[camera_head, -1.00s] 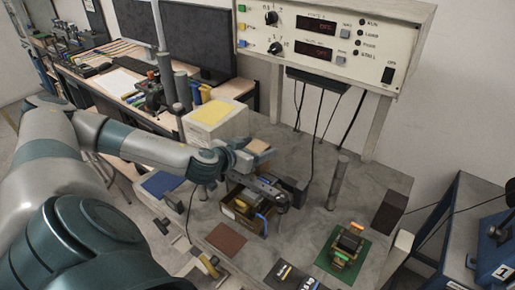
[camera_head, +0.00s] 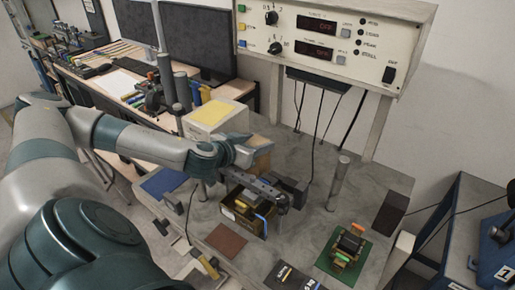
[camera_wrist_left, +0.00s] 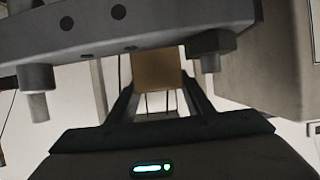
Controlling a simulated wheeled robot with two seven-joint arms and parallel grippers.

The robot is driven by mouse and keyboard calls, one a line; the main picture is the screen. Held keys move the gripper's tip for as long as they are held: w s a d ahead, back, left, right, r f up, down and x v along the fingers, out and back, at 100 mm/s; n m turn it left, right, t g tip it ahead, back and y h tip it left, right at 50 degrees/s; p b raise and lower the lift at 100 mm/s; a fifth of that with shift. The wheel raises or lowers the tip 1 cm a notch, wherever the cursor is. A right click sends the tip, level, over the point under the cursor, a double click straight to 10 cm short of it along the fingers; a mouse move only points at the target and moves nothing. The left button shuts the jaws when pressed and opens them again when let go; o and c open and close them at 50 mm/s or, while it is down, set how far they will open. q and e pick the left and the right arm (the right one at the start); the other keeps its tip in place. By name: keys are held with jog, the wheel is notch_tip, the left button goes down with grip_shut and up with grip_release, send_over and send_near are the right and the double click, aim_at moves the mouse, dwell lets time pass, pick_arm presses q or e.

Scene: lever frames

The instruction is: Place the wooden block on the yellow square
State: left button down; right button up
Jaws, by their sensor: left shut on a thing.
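The wooden block (camera_head: 261,161) is light brown and held at the end of my left arm, above the grey bench. My left gripper (camera_head: 254,156) is shut on it. In the left wrist view the block (camera_wrist_left: 156,68) shows between the dark fingers, which hide part of it. The yellow square (camera_head: 212,111) lies on top of a white box (camera_head: 228,127), to the left of and behind the block in the head view. The block is apart from the square. My right gripper is not in view.
A grey post (camera_head: 339,182) stands at the right. An instrument panel (camera_head: 330,40) overhangs the back.

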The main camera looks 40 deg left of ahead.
pick_arm(q)
notch_tip(320, 180, up, 7)
jog(key=shift+r+b, duration=0.2)
jog(key=shift+b, duration=0.65)
jog(key=shift+r, duration=0.5)
